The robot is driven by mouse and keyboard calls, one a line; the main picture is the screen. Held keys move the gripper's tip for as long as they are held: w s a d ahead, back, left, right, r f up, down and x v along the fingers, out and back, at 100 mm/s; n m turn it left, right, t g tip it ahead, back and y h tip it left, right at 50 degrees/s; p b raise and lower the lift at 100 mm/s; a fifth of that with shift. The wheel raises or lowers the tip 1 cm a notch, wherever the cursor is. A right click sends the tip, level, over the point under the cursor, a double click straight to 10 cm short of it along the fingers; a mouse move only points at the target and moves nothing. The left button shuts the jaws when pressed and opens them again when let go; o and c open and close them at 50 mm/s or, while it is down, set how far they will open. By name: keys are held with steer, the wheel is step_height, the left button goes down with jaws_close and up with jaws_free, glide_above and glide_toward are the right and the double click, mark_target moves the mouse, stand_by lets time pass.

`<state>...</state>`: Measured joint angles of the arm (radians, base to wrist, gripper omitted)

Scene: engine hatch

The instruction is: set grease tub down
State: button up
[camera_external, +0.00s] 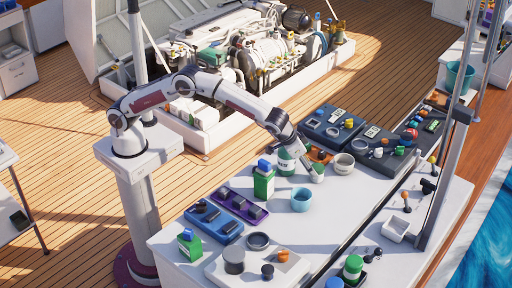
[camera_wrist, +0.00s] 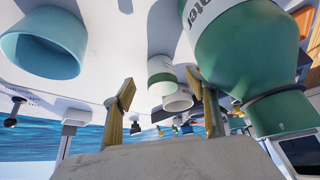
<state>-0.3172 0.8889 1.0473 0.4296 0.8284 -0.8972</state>
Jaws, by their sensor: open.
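My gripper (camera_external: 311,169) is low over the white worktop, beside a large white and green bottle (camera_external: 287,163). A small pale tub with some green (camera_external: 318,175), which looks like the grease tub, is at the fingertips, partly hidden by them. In the wrist view, which is upside down, the two fingers of my gripper (camera_wrist: 163,105) stand apart. A white and green tub (camera_wrist: 160,80) shows in the gap between them, seemingly standing on the worktop. I cannot tell whether the fingers touch it. The large bottle (camera_wrist: 248,50) fills the right of this view, close to one finger.
A teal cup (camera_external: 301,199) stands just in front of my gripper. A grey ring-shaped bowl (camera_external: 344,163) and dark trays of parts (camera_external: 333,128) lie behind. Bare worktop (camera_external: 345,205) lies to the front right.

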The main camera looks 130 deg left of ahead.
mark_target(322, 167)
steer(key=shift+w+a+f, duration=0.3)
steer(key=shift+a+f, duration=0.15)
steer(key=shift+f, duration=0.1)
steer(key=shift+w+a+f, duration=0.3)
steer(key=shift+a+f, duration=0.15)
steer(key=shift+f, duration=0.05)
steer(key=shift+x, duration=1.1)
steer(key=c, duration=1.4)
steer(key=shift+r, duration=0.2)
steer(key=shift+r, duration=3.2)
steer(key=shift+d+r, duration=0.15)
steer(key=shift+d, duration=0.15)
steer(key=d, duration=1.7)
steer(key=shift+d, duration=0.2)
